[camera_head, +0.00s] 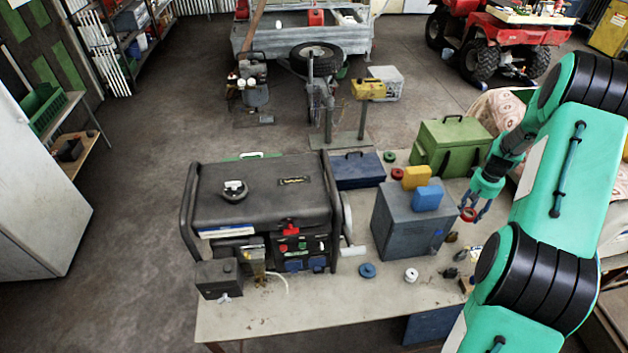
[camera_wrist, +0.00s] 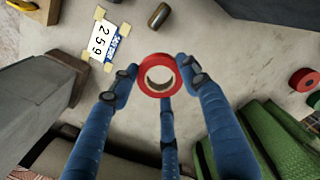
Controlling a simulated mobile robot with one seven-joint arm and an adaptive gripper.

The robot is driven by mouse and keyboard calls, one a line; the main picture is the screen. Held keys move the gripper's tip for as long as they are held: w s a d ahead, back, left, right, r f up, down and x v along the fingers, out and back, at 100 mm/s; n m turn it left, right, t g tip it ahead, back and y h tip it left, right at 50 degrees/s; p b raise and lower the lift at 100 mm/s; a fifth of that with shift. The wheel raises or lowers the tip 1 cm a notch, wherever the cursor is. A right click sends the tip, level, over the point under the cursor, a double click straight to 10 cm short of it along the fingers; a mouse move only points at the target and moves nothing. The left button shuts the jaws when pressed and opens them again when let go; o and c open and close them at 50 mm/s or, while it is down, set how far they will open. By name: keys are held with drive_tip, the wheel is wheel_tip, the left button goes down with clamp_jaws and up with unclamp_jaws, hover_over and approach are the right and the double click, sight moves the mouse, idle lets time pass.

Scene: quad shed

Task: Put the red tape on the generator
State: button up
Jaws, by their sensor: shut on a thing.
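The red tape (camera_wrist: 142,82) is a roll held between the blue fingertips of my gripper (camera_wrist: 157,74). Its round hole faces the wrist camera. In the head view the roll (camera_head: 468,214) shows at the tips of my gripper (camera_head: 473,210), to the right of the grey box; its height over the table is hard to tell. The generator (camera_head: 255,205) is a black framed unit with a red switch and sockets, standing on the left part of the table. A round black cap is on its flat top. The generator is well to the left of my gripper.
Other tape rolls, red (camera_head: 397,174), green (camera_head: 390,157), blue (camera_head: 367,270) and white (camera_head: 411,275), lie on the table (camera_head: 320,310). A green toolbox (camera_head: 445,150) stands behind.

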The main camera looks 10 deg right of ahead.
wheel_tip(320, 180, up, 35)
drive_tip(key=w+a+n+p, duration=0.2)
drive_tip(key=a+n, duration=0.2)
drive_tip(key=a, duration=1.3)
drive_tip(key=w+a+n+p, duration=0.2)
drive_tip(key=a+n, duration=0.3)
drive_tip(key=a, duration=1.2)
drive_tip(key=s+a+n+p, duration=0.2)
drive_tip(key=s+a+n, duration=0.2)
drive_tip(key=s+a, duration=0.7)
drive_tip(key=s+a+n+p, duration=0.2)
drive_tip(key=s+a+n, duration=0.25)
drive_tip(key=a, duration=1.25)
wheel_tip(320, 180, down, 5)
drive_tip(key=shift+w+f, duration=0.1)
drive_tip(key=shift+w, duration=0.05)
drive_tip(key=p, duration=0.3)
hover_over(287, 181)
drive_tip(key=shift+f, duration=0.65)
